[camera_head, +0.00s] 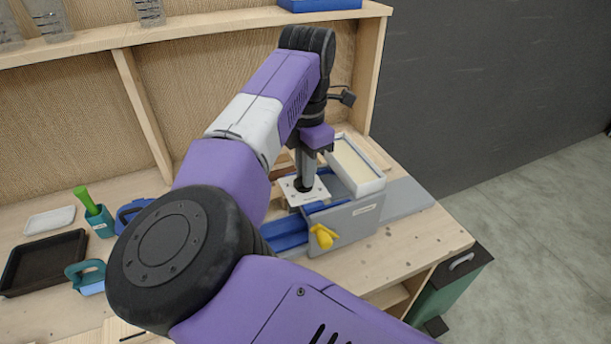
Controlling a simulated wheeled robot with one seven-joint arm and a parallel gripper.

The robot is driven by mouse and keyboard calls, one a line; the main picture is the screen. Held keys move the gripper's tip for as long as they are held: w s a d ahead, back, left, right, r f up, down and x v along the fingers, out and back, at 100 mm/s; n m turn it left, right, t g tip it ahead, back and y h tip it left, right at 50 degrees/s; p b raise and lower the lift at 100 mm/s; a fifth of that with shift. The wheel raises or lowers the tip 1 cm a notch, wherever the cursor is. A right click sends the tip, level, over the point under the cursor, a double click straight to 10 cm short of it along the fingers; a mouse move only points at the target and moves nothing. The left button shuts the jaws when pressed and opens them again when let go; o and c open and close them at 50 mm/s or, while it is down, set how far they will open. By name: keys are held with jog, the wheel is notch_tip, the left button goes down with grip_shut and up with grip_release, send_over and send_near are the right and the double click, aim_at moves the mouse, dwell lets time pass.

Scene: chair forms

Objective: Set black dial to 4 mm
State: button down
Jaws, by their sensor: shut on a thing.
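The black dial (304,186) sits on a small white plate (314,194) with dark marks, near the bench's right end. My gripper (305,177) points down from above, with its fingertips at the dial and shut on it. The fingers and wrist hide the dial's upper part. The marks are too small to read, so I cannot tell the dial's setting.
A grey panel with a yellow knob (322,236) stands just in front of the plate, beside a blue rail (285,236). A white box (359,167) stands close behind on the right. A black tray (42,262) and a teal holder (100,222) are at left.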

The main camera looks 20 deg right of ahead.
jog(key=n+b, duration=0.1)
jog(key=n, duration=0.2)
jog(key=shift+n, duration=0.4)
jog(key=n+b, duration=0.2)
jog(key=n, duration=0.2)
jog(key=shift+b, duration=0.3)
jog(key=n+b, duration=0.1)
jog(key=n, duration=0.3)
jog(key=shift+b, duration=0.3)
jog(key=shift+w+a+n+y+b, duration=0.1)
jog(key=shift+n+y+b, duration=0.2)
jog(key=shift+n+b, duration=1)
jog(key=shift+r+n+p, duration=0.1)
jog(key=shift+n+p, duration=0.35)
jog(key=shift+n, duration=0.25)
jog(key=c, duration=1.5)
grip_release()
